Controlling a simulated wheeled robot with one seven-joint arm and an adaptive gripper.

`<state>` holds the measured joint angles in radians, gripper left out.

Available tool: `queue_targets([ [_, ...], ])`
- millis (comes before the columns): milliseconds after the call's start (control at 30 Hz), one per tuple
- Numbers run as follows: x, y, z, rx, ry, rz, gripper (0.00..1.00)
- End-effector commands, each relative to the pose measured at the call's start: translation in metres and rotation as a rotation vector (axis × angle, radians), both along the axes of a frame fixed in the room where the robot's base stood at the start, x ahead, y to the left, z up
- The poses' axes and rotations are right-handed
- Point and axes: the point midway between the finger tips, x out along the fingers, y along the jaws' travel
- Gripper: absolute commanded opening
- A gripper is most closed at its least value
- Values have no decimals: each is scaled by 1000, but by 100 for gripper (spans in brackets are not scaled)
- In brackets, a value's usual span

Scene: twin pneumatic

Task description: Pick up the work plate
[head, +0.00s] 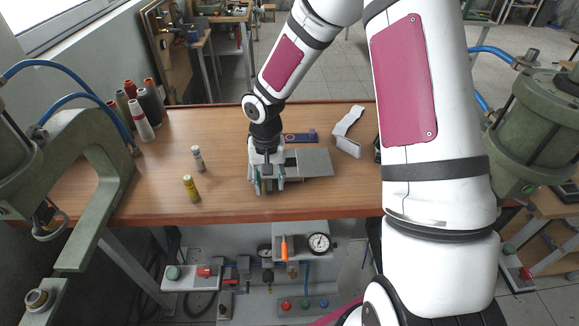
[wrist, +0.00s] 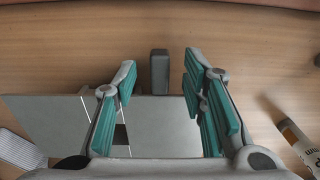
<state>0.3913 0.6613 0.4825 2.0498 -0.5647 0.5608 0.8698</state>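The work plate (head: 315,162) is a flat grey metal plate lying on the wooden table near its front edge. In the wrist view the grey plate (wrist: 50,120) spreads below and left of the fingers. My gripper (head: 268,187) points down over the plate's left part and hides some of it. In the wrist view my gripper (wrist: 160,75) is open, its teal-padded fingers apart. A small dark grey block (wrist: 159,62) shows between the fingertips, at the plate's edge; I cannot tell whether it belongs to the plate. No finger visibly touches it.
A yellow tube (head: 191,188) and a grey-white tube (head: 198,158) stand left of my gripper. Several thread-like cones (head: 142,115) stand at the back left. A blue item (head: 300,137) and a white bent piece (head: 348,130) lie behind the plate. Green presses (head: 100,170) flank the table.

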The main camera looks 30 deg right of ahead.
Motion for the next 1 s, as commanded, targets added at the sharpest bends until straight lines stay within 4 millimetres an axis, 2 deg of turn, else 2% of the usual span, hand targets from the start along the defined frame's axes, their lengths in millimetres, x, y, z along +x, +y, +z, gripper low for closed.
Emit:
queue_targets([
  [133,-1,0,-15,-1,1,1,38],
  [400,0,0,-18,-1,-1,0,38],
  [433,0,0,-18,-1,-1,0,34],
  [567,0,0,-18,-1,0,0,4],
  [600,0,0,-18,-1,0,0,0],
  [1000,0,0,-16,-2,-1,0,0],
])
